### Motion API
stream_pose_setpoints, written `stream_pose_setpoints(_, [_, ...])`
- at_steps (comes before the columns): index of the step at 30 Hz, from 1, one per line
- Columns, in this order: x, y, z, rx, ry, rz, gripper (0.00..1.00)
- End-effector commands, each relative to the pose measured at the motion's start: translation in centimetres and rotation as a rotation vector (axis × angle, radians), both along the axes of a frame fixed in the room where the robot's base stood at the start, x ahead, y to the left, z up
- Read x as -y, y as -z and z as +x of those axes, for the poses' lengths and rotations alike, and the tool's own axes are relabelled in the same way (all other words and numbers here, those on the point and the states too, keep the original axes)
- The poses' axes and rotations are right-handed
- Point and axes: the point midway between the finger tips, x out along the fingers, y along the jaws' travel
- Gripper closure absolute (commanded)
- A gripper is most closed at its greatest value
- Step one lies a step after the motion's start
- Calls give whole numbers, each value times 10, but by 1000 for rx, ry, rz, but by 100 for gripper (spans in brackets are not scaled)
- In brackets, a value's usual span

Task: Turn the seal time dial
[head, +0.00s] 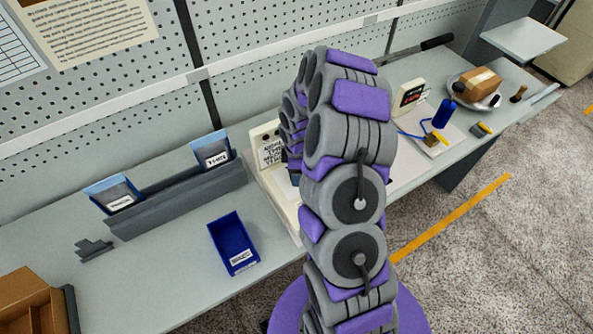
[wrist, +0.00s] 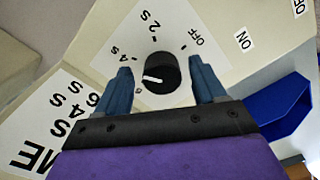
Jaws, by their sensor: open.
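The seal time dial is a black round knob (wrist: 159,74) with a white pointer line, on a cream panel (wrist: 222,30) in the wrist view. Around it are printed marks "OFF", "2S" and "4S", and one more small mark. The white line points to the left, near the "4S" side. My gripper (wrist: 161,82) is open, with one blue-grey finger on each side of the knob. I cannot tell whether the fingers touch it. In the head view the cream machine (head: 266,153) is partly hidden behind my arm, and the dial and fingertips are hidden.
A blue bin (head: 233,244) stands on the table in front of a grey rack (head: 180,197) with labelled pouches. A cardboard box (head: 30,300) is at the lower left. To the right are a blue bottle (head: 443,113) and a plate with a brown parcel (head: 480,82).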

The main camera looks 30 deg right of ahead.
Motion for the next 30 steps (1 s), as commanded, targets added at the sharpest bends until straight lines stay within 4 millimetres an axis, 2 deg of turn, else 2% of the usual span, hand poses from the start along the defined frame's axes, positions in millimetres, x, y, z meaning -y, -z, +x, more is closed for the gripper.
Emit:
stream_pose_setpoints(5, [0, -23, 0, 1, 0, -1, 30])
stream_pose_setpoints(21, [1, -137, 2, 3, -1, 1, 30])
stream_pose_setpoints(25, [1, -155, 2, 3, 0, 1, 30])
stream_pose_setpoints(30, [2, -167, 2, -1, 0, 1, 30])
